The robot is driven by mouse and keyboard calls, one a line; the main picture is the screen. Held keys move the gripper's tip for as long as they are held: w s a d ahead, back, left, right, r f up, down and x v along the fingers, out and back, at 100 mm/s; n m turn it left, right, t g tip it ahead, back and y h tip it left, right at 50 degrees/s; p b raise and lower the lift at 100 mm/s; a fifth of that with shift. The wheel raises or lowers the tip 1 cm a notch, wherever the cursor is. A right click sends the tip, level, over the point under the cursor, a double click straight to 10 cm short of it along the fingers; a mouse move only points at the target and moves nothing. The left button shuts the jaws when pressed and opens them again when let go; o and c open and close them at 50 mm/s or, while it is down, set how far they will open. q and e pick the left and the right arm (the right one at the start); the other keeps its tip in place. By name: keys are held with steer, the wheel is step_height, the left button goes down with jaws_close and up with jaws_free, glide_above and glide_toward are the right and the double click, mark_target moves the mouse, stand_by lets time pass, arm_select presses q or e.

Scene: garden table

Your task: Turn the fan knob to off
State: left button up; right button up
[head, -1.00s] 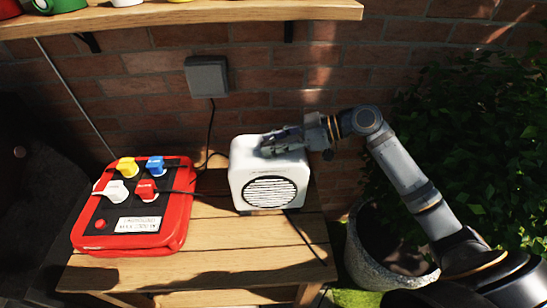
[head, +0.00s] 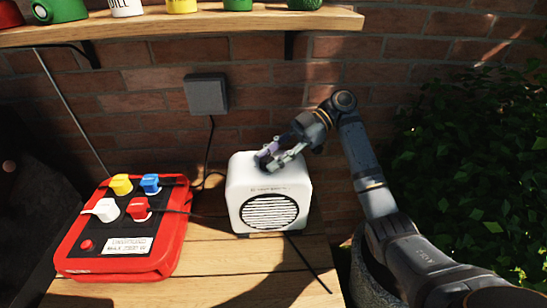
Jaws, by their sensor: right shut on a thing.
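The white fan (head: 240,202) stands upright on the wooden table, its round black grille facing front. My right gripper (head: 264,163) is over the top of the fan, fingers pointing down and left. It is shut on the fan knob, which the fingers hide, so its setting cannot be read. My left gripper is not in view.
A red power box (head: 172,250) with several coloured plugs stands left on the table (head: 220,285). A grey wall box (head: 206,94) has a cable hanging down. A shelf (head: 200,31) with pots runs above. A leafy plant (head: 470,170) is at right.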

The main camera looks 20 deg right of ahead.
steer(key=shift+f, duration=0.2)
steer(key=o, duration=1.1)
steer(key=shift+o, duration=0.2)
steer(key=shift+r, duration=0.1)
